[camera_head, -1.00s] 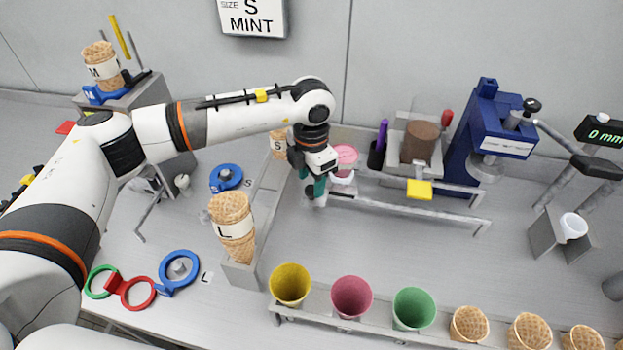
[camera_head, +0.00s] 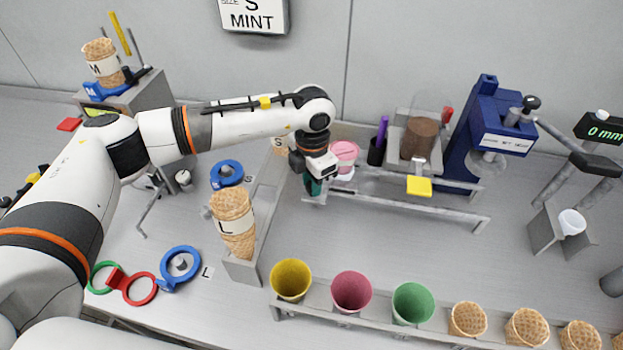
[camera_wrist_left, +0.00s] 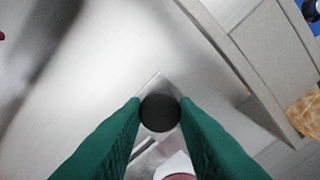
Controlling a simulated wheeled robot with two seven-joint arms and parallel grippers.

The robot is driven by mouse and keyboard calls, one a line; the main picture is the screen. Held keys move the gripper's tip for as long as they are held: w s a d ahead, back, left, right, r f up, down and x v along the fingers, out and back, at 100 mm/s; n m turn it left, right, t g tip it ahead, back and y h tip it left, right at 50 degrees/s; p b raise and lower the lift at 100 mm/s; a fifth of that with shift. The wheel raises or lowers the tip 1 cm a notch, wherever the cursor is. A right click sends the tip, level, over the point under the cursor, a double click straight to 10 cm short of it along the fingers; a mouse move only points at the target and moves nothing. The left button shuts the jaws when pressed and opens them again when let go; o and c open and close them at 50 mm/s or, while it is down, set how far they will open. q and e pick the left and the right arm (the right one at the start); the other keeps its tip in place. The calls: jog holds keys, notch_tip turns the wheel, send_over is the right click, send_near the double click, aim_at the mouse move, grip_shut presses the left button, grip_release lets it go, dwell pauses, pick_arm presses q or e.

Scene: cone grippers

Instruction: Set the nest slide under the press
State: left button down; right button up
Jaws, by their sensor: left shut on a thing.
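The nest slide (camera_head: 343,173) sits at the left end of the metal rails. A pink-topped item in a white holder (camera_head: 345,153) rests on it. My left gripper (camera_head: 314,187) is at the slide's left end. In the left wrist view its green fingers are shut on the slide's round black knob (camera_wrist_left: 160,112), with part of the slide plate (camera_wrist_left: 147,88) showing around it. The blue press (camera_head: 495,130) stands to the right, at the far end of the rails, well apart from the slide. My right gripper is out of view.
The rails (camera_head: 430,205) run right toward the press, with a yellow block (camera_head: 419,186) near the front rail. A brown tub (camera_head: 419,138) and a dark cup with a purple tool (camera_head: 378,150) stand behind. A front rack (camera_head: 320,300) holds coloured cups and cones.

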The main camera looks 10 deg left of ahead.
pick_arm(q)
jog(key=d+b, duration=0.4)
jog(key=d, duration=0.4)
jog(key=shift+d, duration=0.3)
jog(key=c, duration=1.1)
grip_release()
jog(key=shift+c, duration=0.2)
jog(key=shift+r, duration=0.15)
notch_tip(320, 180, up, 12)
jog(key=b, duration=0.3)
